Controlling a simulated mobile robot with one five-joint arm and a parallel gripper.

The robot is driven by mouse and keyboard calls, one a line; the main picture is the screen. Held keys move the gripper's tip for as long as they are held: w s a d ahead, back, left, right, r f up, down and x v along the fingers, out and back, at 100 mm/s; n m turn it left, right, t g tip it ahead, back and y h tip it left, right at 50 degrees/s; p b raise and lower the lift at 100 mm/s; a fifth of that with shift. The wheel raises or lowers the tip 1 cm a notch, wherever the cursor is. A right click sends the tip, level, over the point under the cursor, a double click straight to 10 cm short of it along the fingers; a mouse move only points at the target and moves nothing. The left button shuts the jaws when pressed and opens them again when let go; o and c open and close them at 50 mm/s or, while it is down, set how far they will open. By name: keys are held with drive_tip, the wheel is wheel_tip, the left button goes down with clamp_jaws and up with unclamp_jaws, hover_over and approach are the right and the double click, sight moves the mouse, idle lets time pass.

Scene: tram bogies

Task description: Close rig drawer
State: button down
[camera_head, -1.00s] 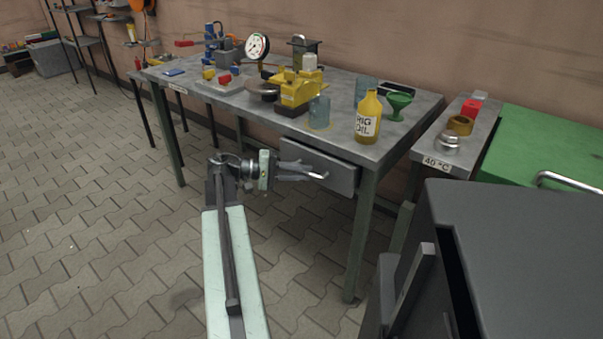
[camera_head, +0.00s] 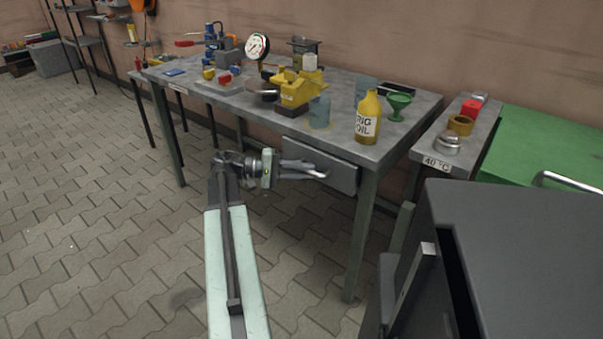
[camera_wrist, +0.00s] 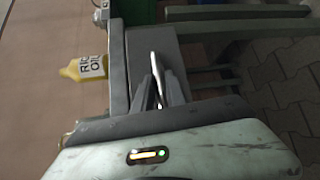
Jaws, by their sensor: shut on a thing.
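The rig drawer's grey front (camera_head: 342,177) sits under the tabletop of the workbench (camera_head: 235,108); how far it stands out is hard to tell. The drawer front also shows in the wrist view (camera_wrist: 147,42). Its bright bar handle (camera_wrist: 154,66) stands out between my fingers there. My gripper (camera_head: 318,172) is at the front of the drawer, its fingers close together on the handle. In the wrist view my gripper (camera_wrist: 161,88) points at the drawer front. The fingers partly hide the handle, and the drawer's inside is not visible.
On the bench stand a yellow RIG OIL bottle (camera_head: 368,118), a green funnel (camera_head: 399,104), a yellow rig (camera_head: 297,88) and a dial gauge (camera_head: 257,46). A dark cabinet (camera_head: 520,240) fills the lower right. The floor at left is clear.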

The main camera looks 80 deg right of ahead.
drive_tip(key=shift+s+d, duration=0.35)
drive_tip(key=shift+d, duration=0.3)
drive_tip(key=shift+s+d, duration=0.3)
drive_tip(key=shift+d, duration=0.3)
drive_tip(key=c, duration=1.4)
unclamp_jaws()
drive_tip(key=shift+o, duration=0.2)
drive_tip(key=p+v, duration=0.1)
drive_tip(key=v, duration=0.7)
drive_tip(key=shift+s, duration=0.15)
